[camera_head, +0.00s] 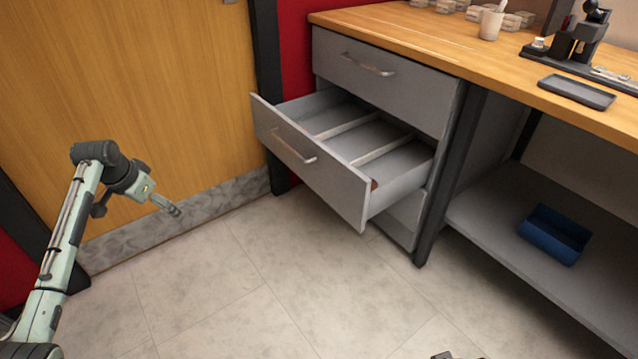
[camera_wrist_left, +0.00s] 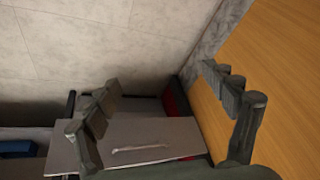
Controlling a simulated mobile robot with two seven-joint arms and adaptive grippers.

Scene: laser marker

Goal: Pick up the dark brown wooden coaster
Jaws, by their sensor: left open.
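A small dark brown piece (camera_head: 374,184), likely the edge of the wooden coaster, shows inside the open drawer (camera_head: 310,170) near its front right corner. The drawer front hides most of it. My left gripper (camera_head: 168,206) is open and empty in front of the wooden door, left of the drawer and apart from it. In the left wrist view, the open fingers (camera_wrist_left: 165,88) are spread, with the drawer front beyond them. The coaster cannot be made out there. A dark sliver at the bottom edge of the head view may be part of my right arm.
The drawer has light dividers and a metal handle (camera_head: 294,147). A closed drawer (camera_head: 372,75) sits above it, under the wooden worktop (camera_head: 440,45). A blue bin (camera_head: 555,234) sits on the lower shelf. The floor in front is clear.

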